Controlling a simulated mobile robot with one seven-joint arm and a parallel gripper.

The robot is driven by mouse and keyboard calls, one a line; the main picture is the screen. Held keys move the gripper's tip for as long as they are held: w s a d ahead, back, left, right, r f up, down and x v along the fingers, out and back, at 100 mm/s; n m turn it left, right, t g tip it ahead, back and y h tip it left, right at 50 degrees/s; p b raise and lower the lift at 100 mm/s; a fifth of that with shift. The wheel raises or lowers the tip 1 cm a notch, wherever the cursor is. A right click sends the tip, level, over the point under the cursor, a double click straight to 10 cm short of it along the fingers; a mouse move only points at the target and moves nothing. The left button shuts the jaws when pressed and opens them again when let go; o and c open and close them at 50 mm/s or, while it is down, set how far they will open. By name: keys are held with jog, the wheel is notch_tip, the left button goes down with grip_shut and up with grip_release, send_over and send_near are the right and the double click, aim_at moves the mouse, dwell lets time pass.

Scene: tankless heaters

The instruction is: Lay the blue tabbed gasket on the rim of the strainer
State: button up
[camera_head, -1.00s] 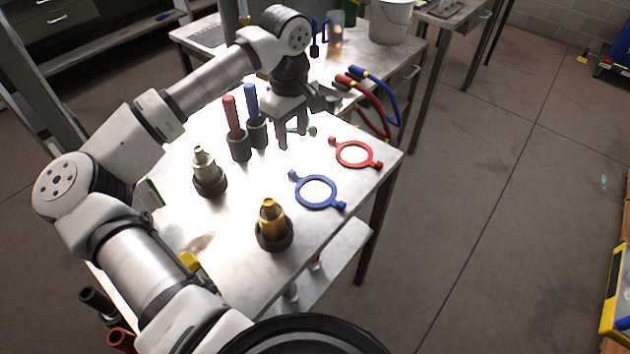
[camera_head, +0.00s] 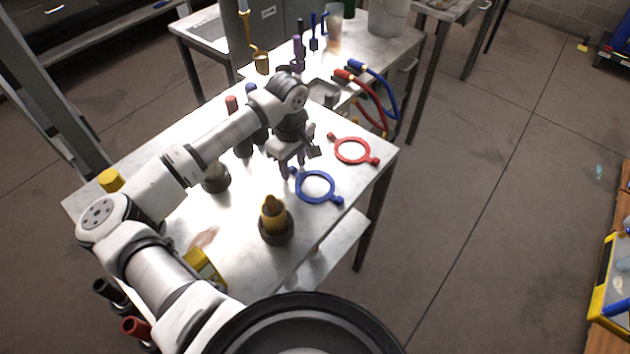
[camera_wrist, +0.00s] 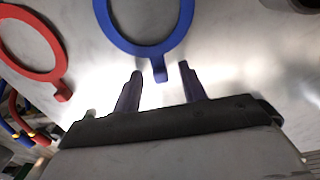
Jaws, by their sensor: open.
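The blue tabbed gasket (camera_head: 315,202) lies flat on the metal table, one tab toward my gripper and the other toward the table's right edge. My gripper (camera_head: 291,174) is open and empty beside the near tab. In the wrist view the blue ring (camera_wrist: 143,49) is in front of my gripper (camera_wrist: 160,70), and its tab sits between the two fingertips, with gaps on both sides. A brass fitting in a dark round base (camera_head: 276,234) stands upright nearer the front. A second dark-based fitting (camera_head: 215,180) is partly behind my arm. I cannot tell which thing is the strainer.
A red tabbed gasket (camera_head: 352,161) lies behind the blue one; it also shows in the wrist view (camera_wrist: 62,76). Red- and blue-handled tools in dark holders (camera_head: 243,146) stand behind my arm. Red and blue hoses (camera_head: 368,90) lie at the back. Bare table lies around the brass fitting.

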jog(key=shift+c, duration=0.3)
grip_shut()
jog(key=shift+r, duration=0.1)
